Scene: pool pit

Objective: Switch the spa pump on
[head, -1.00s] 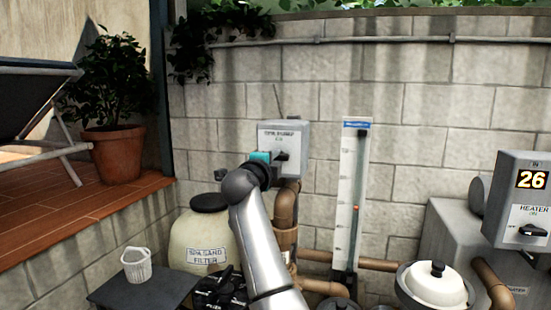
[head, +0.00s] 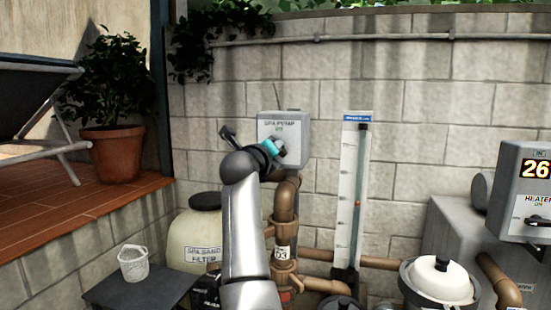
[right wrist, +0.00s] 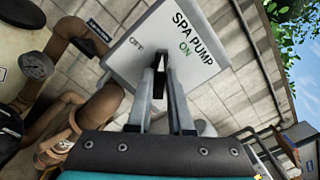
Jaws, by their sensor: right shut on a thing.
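The spa pump switch box (head: 301,128) is a grey box on the block wall, with a white label reading SPA PUMP and ON. In the right wrist view its face (right wrist: 213,78) appears tilted, with OFF to the left and ON at upper right of the fingers. My right gripper (head: 282,150) is at the box's front. In the right wrist view its fingers (right wrist: 160,80) are closed on a black switch knob (right wrist: 159,88). The fingers hide most of the knob, so I cannot tell exactly where it points. My left gripper is not in view.
Brown pipes (head: 285,205) run below the box, beside the spa sand filter (head: 196,235). A flow gauge (head: 350,190) stands to the right, and a heater panel (head: 524,190) at far right. A white basket (head: 133,264) sits on a dark table at lower left.

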